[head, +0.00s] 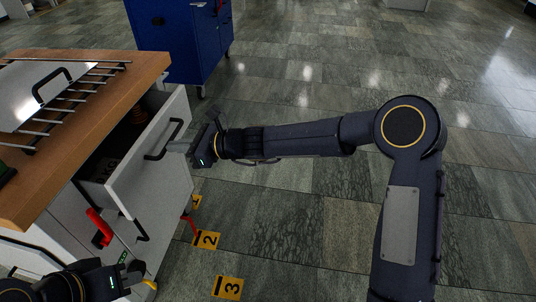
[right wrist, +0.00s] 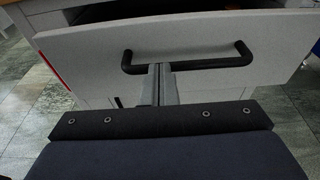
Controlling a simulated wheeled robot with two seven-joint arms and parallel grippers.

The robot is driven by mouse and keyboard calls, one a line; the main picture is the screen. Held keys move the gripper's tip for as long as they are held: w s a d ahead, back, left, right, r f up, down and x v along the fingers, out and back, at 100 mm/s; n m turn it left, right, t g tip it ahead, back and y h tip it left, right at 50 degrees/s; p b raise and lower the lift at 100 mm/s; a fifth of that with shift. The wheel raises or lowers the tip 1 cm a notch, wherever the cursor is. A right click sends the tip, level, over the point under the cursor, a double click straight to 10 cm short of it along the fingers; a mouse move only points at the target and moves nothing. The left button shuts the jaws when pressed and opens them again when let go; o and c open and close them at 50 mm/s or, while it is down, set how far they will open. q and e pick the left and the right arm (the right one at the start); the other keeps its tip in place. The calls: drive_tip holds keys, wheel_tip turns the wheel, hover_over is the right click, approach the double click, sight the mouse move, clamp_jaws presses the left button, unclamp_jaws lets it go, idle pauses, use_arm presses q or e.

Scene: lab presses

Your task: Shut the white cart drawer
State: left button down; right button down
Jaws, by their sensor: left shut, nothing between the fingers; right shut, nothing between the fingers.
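The white cart drawer (head: 128,190) is open, pulled out from under the wooden top of the cart (head: 75,137), and its inside shows. Its front has a black bar handle (head: 152,156); the front (right wrist: 220,45) and handle (right wrist: 215,64) also fill the upper right wrist view. My right gripper (head: 178,147) is shut and empty, its fingertips pointing at the drawer front by the handle. My left gripper (head: 136,272) is shut and empty, low beside the cart.
A metal rack and a panel with a black handle (head: 50,84) lie on the cart top. A red-handled part (head: 100,227) is on the cart's side below the drawer. A blue cabinet (head: 180,40) stands behind. Yellow number markers (head: 207,240) lie on the floor, which is open to the right.

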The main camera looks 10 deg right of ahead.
sight(151, 140)
drive_tip(key=x, duration=0.3)
drive_tip(key=r+p+x, duration=0.1)
drive_tip(key=x, duration=0.2)
drive_tip(key=r+p+x, duration=0.1)
drive_tip(key=x, duration=0.2)
drive_tip(key=shift+a, duration=0.2)
drive_tip(key=shift+w+a, duration=0.15)
drive_tip(key=shift+a, duration=0.05)
drive_tip(key=shift+r, duration=0.15)
drive_tip(key=shift+a, duration=0.1)
drive_tip(key=shift+r, duration=0.1)
